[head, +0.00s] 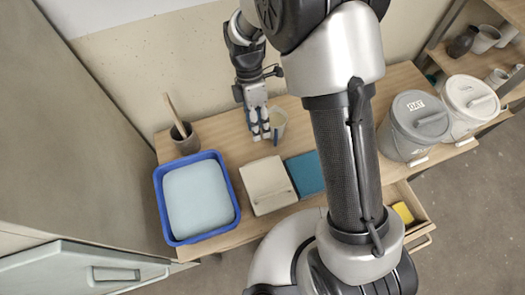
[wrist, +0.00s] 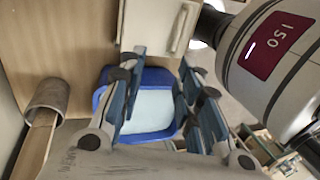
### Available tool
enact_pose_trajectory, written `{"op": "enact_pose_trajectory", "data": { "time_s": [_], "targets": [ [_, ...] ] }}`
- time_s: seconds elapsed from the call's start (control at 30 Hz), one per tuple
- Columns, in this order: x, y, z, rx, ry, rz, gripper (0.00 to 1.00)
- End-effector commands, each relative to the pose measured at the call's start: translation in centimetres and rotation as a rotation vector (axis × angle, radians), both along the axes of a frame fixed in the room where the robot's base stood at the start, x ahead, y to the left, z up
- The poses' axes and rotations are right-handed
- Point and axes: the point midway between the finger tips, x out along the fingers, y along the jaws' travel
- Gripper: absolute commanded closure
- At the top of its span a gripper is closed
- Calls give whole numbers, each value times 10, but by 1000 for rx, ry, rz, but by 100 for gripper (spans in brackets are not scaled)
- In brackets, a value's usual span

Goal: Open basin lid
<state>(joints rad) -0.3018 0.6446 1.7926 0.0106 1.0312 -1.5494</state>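A cream panel (head: 268,185) with a bar handle (head: 288,183) along its right side lies flat on the table. I cannot tell for sure whether it is the basin lid. It also shows in the wrist view (wrist: 150,22), beyond my fingertips. To its left stands a blue-rimmed tub (head: 163,205) with a pale blue surface inside. I cannot tell whether that surface is liquid or a cover. The tub also shows between my fingers in the wrist view (wrist: 158,77). My gripper (head: 258,130) points down behind the cream panel, apart from it. Its fingers (wrist: 160,60) are spread and empty.
A translucent cup (head: 278,122) stands close beside my gripper. A grey pot (head: 185,140) with a wooden tool is at the left back. A teal mat (head: 306,173) lies right of the panel. Lidded buckets (head: 415,125) stand right, above an open drawer (head: 417,208).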

Motion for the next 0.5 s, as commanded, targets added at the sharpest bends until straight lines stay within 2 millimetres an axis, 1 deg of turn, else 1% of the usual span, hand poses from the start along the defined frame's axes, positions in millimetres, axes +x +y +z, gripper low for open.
{"op": "enact_pose_trajectory", "data": {
  "time_s": [0.03,0.2,0.3,0.5],
  "targets": [
    [-5,-1,-14,-1,4,0,68],
    [-16,-4,-49,-1,3,0,68],
    [-22,-6,-67,-1,4,0,68],
    [-29,-8,-90,-1,2,0,68]
  ]
}}
